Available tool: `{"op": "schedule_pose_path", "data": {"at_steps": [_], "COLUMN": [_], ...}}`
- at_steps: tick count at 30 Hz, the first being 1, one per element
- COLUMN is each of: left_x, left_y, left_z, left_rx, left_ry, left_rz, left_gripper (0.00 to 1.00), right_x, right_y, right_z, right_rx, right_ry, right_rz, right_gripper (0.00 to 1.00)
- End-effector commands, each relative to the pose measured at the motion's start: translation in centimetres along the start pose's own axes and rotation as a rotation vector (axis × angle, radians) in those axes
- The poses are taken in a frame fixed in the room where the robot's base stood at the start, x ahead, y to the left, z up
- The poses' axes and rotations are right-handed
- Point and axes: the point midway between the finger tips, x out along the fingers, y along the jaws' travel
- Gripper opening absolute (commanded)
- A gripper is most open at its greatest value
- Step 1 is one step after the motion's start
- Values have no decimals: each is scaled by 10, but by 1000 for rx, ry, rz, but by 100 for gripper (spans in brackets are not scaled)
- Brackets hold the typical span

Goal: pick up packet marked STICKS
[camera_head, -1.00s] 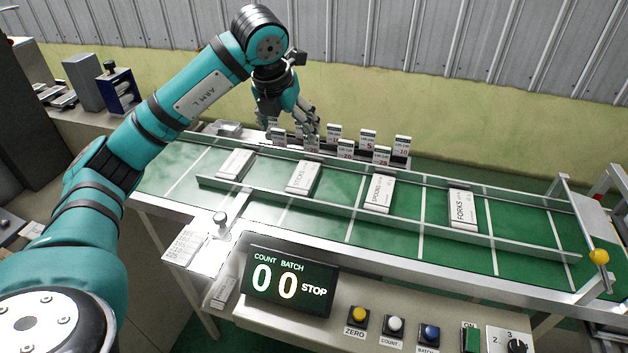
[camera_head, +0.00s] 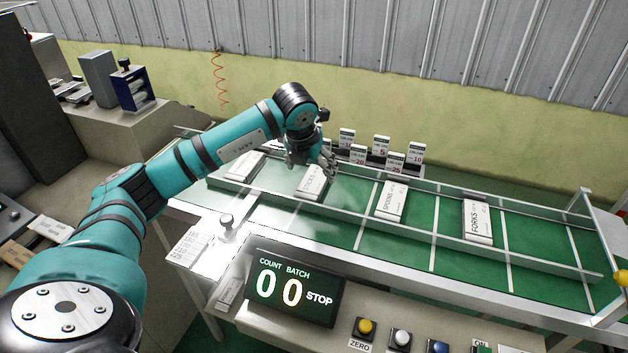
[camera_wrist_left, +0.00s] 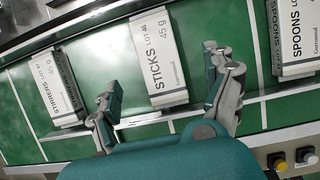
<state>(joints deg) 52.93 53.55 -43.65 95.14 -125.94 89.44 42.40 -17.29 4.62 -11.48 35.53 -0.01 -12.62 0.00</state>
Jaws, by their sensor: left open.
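The white packet marked STICKS (camera_head: 312,183) lies on the green conveyor, second from the left, partly hidden by my gripper in the head view. In the left wrist view the STICKS packet (camera_wrist_left: 158,60) shows whole, its print readable, ahead of and between my fingers. My left gripper (camera_head: 328,166) is open and empty above the packet's far end. In the wrist view its two fingers (camera_wrist_left: 163,88) stand wide apart, one on each side of the packet's near end. I cannot tell the height gap. My right gripper is not in view.
Packets marked STIRRERS (camera_wrist_left: 56,88), SPOONS (camera_head: 390,201) and FORKS (camera_head: 478,220) lie on the same belt. Low metal rails (camera_head: 440,240) run along the belt. Small number cards (camera_head: 382,148) stand behind it. A counter display (camera_head: 293,290) stands in front.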

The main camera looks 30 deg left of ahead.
Motion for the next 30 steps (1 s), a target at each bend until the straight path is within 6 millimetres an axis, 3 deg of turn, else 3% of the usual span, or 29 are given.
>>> {"op": "schedule_pose_path", "data": {"at_steps": [7,15,23,30], "left_x": [17,55,61,60], "left_y": [0,2,2,2], "left_z": [0,-1,-1,-1], "left_rx": [0,-1,1,1], "left_ry": [4,3,0,0], "left_rz": [1,0,0,0], "left_gripper": [85,85,85,57], "right_x": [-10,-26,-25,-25], "right_y": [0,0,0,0], "right_z": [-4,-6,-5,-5], "right_rx": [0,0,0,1], "right_ry": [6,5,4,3], "right_rz": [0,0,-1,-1], "right_gripper": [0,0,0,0]}}
